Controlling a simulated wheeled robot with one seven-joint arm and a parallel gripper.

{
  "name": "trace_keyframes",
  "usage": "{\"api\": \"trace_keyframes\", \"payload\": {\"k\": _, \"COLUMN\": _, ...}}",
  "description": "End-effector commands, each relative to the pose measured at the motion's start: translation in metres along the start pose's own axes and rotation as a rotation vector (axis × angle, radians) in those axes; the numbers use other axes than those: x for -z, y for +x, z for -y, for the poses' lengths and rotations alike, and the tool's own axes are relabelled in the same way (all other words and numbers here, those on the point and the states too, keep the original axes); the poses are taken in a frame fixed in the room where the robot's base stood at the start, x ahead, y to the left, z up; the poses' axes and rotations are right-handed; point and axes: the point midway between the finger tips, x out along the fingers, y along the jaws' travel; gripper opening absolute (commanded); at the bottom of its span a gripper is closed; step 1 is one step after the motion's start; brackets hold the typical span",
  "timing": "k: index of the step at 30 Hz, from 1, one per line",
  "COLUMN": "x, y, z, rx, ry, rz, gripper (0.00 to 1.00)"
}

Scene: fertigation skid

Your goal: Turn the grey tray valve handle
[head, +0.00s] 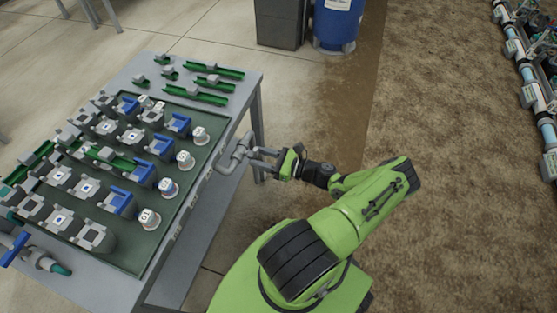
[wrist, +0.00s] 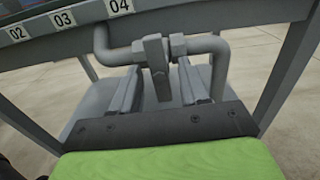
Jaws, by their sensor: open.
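The grey tray valve (head: 236,152) sits on a grey pipe at the right edge of the table. In the wrist view its flat grey handle (wrist: 155,56) points down from the pipe (wrist: 120,56). My gripper (head: 260,159) is level with the valve, to its right in the head view. In the wrist view my gripper (wrist: 160,80) is open, one finger on each side of the handle. A gap shows on both sides, and I cannot tell whether either finger touches it. In the head view the handle is hard to make out against the fingers.
The table (head: 190,55) carries a green tray (head: 140,240) with several grey and blue units and white-capped parts. A blue-handled valve (head: 14,248) is at the lower left. Number labels (wrist: 64,18) line the edge above the pipe. A blue barrel (head: 335,28) stands behind.

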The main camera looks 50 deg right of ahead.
Motion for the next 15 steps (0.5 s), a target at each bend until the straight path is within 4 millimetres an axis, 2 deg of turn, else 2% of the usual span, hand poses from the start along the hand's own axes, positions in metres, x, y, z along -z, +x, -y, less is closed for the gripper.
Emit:
{"api": "trace_keyframes", "payload": {"k": 9, "x": -0.001, "y": -0.091, "z": 0.001, "rx": 0.007, "ry": -0.002, "rz": -0.003, "gripper": 0.45}}
{"api": "trace_keyframes", "payload": {"k": 15, "x": 0.0, "y": -0.131, "z": 0.001, "rx": 0.004, "ry": -0.001, "rz": -0.001, "gripper": 0.45}}
